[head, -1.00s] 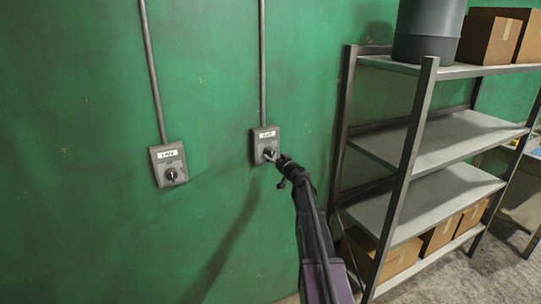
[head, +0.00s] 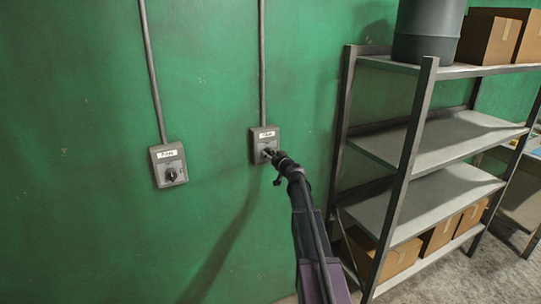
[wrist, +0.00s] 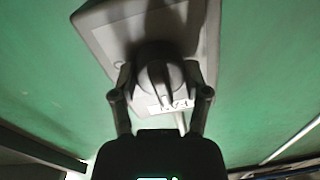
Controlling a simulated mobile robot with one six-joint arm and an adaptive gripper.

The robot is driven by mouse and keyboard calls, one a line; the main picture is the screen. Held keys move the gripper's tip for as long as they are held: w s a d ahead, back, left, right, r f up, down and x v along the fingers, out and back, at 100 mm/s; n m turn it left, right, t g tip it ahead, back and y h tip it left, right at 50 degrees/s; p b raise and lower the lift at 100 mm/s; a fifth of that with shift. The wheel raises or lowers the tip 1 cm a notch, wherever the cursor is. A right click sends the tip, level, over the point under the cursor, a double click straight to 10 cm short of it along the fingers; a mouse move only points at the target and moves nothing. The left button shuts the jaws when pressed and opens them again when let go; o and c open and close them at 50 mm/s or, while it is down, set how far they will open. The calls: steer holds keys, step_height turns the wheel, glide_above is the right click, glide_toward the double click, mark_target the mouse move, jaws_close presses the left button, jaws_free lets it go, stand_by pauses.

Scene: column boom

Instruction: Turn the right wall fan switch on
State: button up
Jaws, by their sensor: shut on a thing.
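The right wall switch (head: 264,143) is a grey box with a white label and a dark rotary knob, on the green wall under a conduit. My gripper (head: 270,155) is at its knob in the head view and hides most of it. In the wrist view, my gripper (wrist: 162,95) has one finger on each side of the round knob (wrist: 160,78) and is shut on it. The switch box (wrist: 128,28) fills the top of that view. The label lettering is too blurred to read. The left wall switch (head: 168,164) is a similar box, with nothing touching it.
A metal shelf unit (head: 413,150) stands close to the right of my arm, with cardboard boxes (head: 443,231) on its lowest shelf and a grey bin (head: 427,30) on top. Conduits (head: 262,65) run up the wall. The wall around the switches is otherwise clear.

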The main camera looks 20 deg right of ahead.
steer(key=shift+m, duration=0.3)
steer(key=m, duration=0.4)
steer(key=m+b, duration=0.1)
steer(key=m, duration=0.3)
steer(key=shift+w+m, duration=0.1)
steer(key=shift+m, duration=0.3)
steer(key=m, duration=0.4)
steer(key=shift+m+t+h, duration=0.3)
steer(key=shift+m, duration=2.4)
steer(key=o, duration=1.2)
steer(key=shift+f, duration=0.1)
steer(key=shift+c, duration=0.2)
